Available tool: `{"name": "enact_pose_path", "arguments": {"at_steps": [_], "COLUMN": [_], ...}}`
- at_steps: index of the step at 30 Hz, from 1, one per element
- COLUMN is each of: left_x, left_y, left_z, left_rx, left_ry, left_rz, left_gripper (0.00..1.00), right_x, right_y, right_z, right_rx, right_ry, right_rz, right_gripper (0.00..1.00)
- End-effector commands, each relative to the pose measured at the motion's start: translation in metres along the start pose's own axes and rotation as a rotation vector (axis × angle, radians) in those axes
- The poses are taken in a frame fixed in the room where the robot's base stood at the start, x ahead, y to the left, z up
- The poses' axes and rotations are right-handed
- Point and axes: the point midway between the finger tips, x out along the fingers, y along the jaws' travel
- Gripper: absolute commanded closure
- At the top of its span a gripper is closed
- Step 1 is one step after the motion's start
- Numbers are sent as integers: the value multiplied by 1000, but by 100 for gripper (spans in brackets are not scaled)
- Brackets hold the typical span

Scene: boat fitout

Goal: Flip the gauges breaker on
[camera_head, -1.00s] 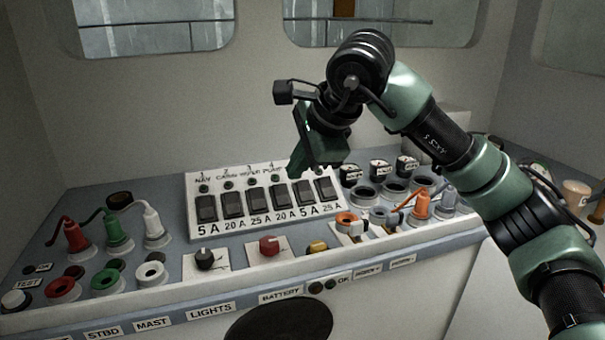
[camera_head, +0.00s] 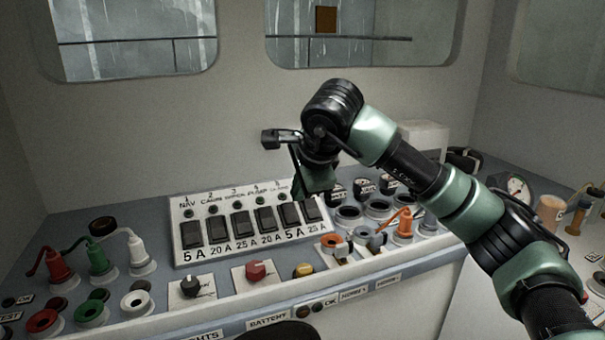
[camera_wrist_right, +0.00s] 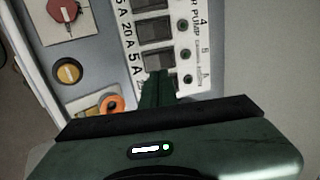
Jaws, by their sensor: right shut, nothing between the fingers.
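The white breaker panel (camera_head: 180,257) sits on the console with a row of dark rocker switches and small lamps above them. The labels NAV, CABIN, WIPER and PUMP are roughly readable; those of the last two breakers are too small to read, so I cannot tell which is gauges. The fifth breaker (camera_head: 290,214) is rated 5 A and the sixth (camera_head: 311,210) 25 A. My right gripper (camera_head: 318,192) is shut and empty at the panel's right end. In the wrist view its fingers (camera_wrist_right: 158,88) hide the sixth rocker, just past the fifth rocker (camera_wrist_right: 155,60); contact is unclear. My left gripper is out of view.
A red knob (camera_head: 256,270), a black knob (camera_head: 191,287) and a yellow button (camera_head: 304,270) sit in front of the panel. Coloured plugs and sockets stand at left, with orange plugs (camera_head: 404,223) and round sockets at right.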

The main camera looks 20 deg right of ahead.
Motion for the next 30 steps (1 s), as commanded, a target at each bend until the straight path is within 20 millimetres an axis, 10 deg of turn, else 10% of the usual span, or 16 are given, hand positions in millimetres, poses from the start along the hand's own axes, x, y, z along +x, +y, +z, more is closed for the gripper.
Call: {"name": "enact_pose_path", "arguments": {"at_steps": [12,30], "left_x": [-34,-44], "left_y": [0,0], "left_z": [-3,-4], "left_rx": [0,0], "left_ry": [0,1], "left_rz": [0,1], "left_gripper": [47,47], "right_x": [65,73], "right_y": [-12,-17], "right_z": [1,1], "right_rx": [0,1], "right_ry": [-2,0], "right_rz": [2,41], "right_gripper": [100,100]}}
